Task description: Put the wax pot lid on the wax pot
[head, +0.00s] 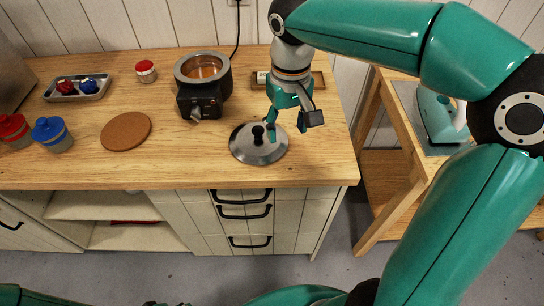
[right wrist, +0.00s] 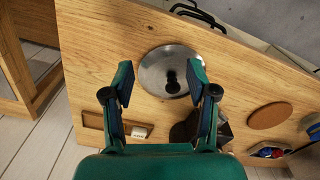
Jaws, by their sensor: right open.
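The wax pot lid (head: 262,153) is a round silver disc with a black knob, lying flat on the wooden counter. It also shows in the right wrist view (right wrist: 153,72). The wax pot (head: 205,101) is black with a steel rim, uncovered, with orange wax inside, and stands behind and left of the lid. In the right wrist view it is partly hidden behind a finger. My right gripper (head: 287,130) is open and empty, pointing down above the lid near its knob. In the right wrist view the knob shows between the fingers, nearer one of them.
A cork mat (head: 125,131) lies left of the lid. A wooden tray (head: 318,82) lies behind my right gripper.

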